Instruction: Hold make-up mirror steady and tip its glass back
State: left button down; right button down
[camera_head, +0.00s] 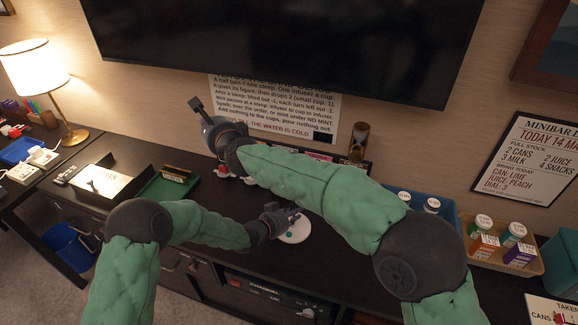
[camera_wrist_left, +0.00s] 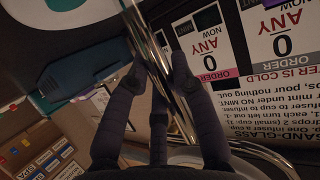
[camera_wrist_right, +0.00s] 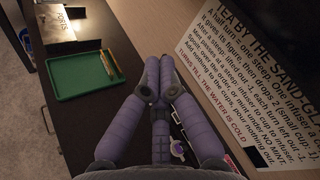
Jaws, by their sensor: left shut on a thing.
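My left gripper (camera_head: 284,217) is low over the counter, below my crossing right forearm. In the left wrist view its fingers (camera_wrist_left: 157,75) are shut around the chrome stem (camera_wrist_left: 150,55) of the make-up mirror. A white disc with a teal spot (camera_head: 296,231), apparently the mirror's base, shows beside that gripper and in the left wrist view (camera_wrist_left: 50,25). A curved chrome rim (camera_wrist_left: 268,155) shows at the lower right there. The mirror's glass is not clearly visible. My right gripper (camera_head: 198,108) is raised at the back left, apart from the mirror. Its fingertips (camera_wrist_right: 158,68) are together and empty.
A tea poster (camera_head: 280,105) and hourglass (camera_head: 358,142) are at the back. Bottles stand in a blue bin (camera_head: 448,212) and a wooden tray (camera_head: 530,262) on the right.

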jog(key=s+d+f+m+t+h, duration=0.1)
jog(key=s+d+f+t+h, duration=0.1)
jog(key=s+d+f+h, duration=0.3)
jog(key=s+d+f+m+t+h, duration=0.2)
jog(key=s+d+f+h, duration=0.3)
jog(key=s+d+h, duration=0.4)
jog(key=d, duration=0.4)
jog(key=shift+s+f+h, duration=0.15)
jog(key=shift+f+h, duration=0.05)
jog(key=shift+h, duration=0.1)
jog(key=x, duration=1)
